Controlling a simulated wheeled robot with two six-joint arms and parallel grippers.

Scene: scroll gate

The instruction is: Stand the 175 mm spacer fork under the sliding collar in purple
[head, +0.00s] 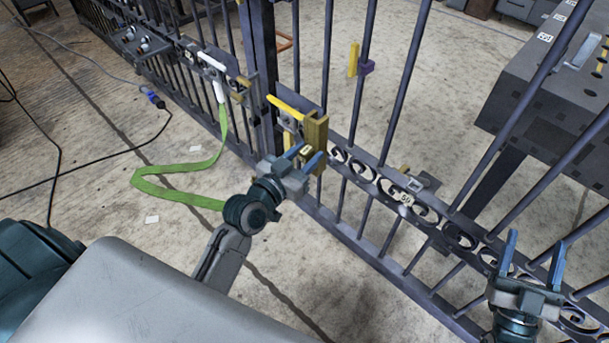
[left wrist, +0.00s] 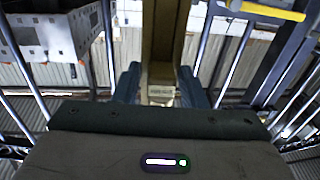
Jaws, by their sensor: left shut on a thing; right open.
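My left gripper (head: 303,160) is shut on an ochre spacer fork (head: 316,130), which stands up from the fingers close to the gate. In the left wrist view the fork (left wrist: 162,40) rises between the blue fingers (left wrist: 160,88). A small pale label shows low on it, too small to read, so I cannot confirm its size. The purple sliding collar (head: 367,67) sits on a gate bar up and to the right of the left gripper, apart from it, with a yellow piece (head: 353,59) beside it. My right gripper (head: 532,262) is open and empty at the lower right.
The dark gate (head: 395,185) with scrollwork spans the view. A yellow lever (head: 285,106) is next to the held fork and also shows in the left wrist view (left wrist: 268,11). A green strap (head: 175,195) hangs onto the floor. A grey bench (head: 545,105) stands behind the gate.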

